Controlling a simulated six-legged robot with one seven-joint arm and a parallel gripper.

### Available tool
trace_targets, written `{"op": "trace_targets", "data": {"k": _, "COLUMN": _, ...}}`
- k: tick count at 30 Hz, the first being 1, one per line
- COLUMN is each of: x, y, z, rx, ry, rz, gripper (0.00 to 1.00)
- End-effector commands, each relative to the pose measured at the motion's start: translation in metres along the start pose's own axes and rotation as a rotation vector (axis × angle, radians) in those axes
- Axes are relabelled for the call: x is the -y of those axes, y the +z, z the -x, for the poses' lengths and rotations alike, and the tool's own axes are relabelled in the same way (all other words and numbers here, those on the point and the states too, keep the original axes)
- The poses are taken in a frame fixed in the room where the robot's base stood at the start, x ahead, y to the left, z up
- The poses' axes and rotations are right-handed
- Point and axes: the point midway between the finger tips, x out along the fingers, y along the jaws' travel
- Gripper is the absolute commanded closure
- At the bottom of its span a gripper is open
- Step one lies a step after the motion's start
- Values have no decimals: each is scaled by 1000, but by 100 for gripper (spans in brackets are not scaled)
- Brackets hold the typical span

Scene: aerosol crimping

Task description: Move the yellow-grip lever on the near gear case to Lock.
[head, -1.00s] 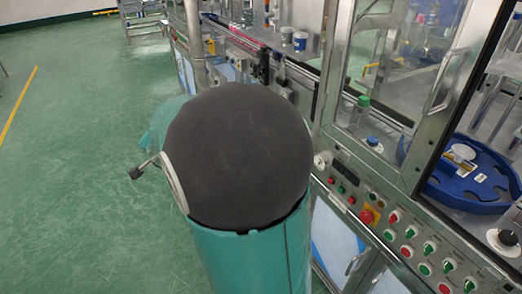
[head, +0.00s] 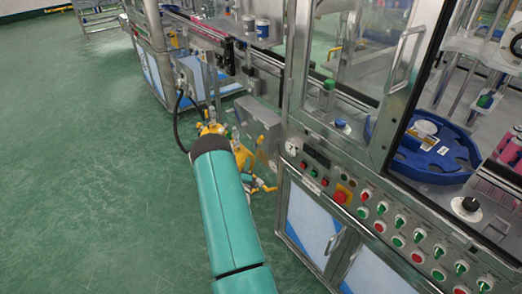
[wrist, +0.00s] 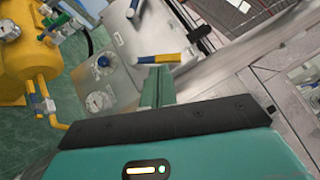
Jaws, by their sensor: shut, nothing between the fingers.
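In the wrist view my gripper (wrist: 156,86) is shut and empty, its narrow teal fingers pointing up the picture. A lever with a yellow grip (wrist: 155,59) and a blue band lies just beyond the fingertips; I cannot tell whether they touch. I cannot read any Lock mark or the lever's setting. In the head view a grey case (head: 258,122) stands low beside the machine; my arm hides the gripper there.
A yellow tank with pipes (wrist: 25,60) stands left of the case in the wrist view; yellow parts (head: 243,157) also show past my arm in the head view. The machine's button panel (head: 385,225) is to the right. Green floor (head: 80,180) is clear at left.

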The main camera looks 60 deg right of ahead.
Motion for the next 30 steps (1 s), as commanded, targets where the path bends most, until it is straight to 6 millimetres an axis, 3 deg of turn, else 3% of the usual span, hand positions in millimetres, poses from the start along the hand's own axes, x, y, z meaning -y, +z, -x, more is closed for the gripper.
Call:
{"op": "trace_targets", "data": {"k": 1, "x": -10, "y": -23, "z": 10, "rx": -11, "ry": -33, "rz": -18, "gripper": 100}}
{"op": "trace_targets", "data": {"k": 4, "x": -18, "y": -52, "z": 23, "rx": -15, "ry": -97, "rz": -57, "gripper": 100}}
{"op": "trace_targets", "data": {"k": 7, "x": -21, "y": -66, "z": 32, "rx": -13, "ry": -132, "rz": -79, "gripper": 100}}
{"op": "trace_targets", "data": {"k": 11, "x": -20, "y": -71, "z": 30, "rx": -9, "ry": -150, "rz": -89, "gripper": 100}}
{"op": "trace_targets", "data": {"k": 17, "x": -16, "y": -71, "z": 3, "rx": -10, "ry": -150, "rz": -89, "gripper": 100}}
{"op": "trace_targets", "data": {"k": 27, "x": -6, "y": -72, "z": -64, "rx": -10, "ry": -149, "rz": -87, "gripper": 100}}
{"op": "trace_targets", "data": {"k": 30, "x": -4, "y": -59, "z": -76, "rx": -7, "ry": -147, "rz": -89, "gripper": 100}}
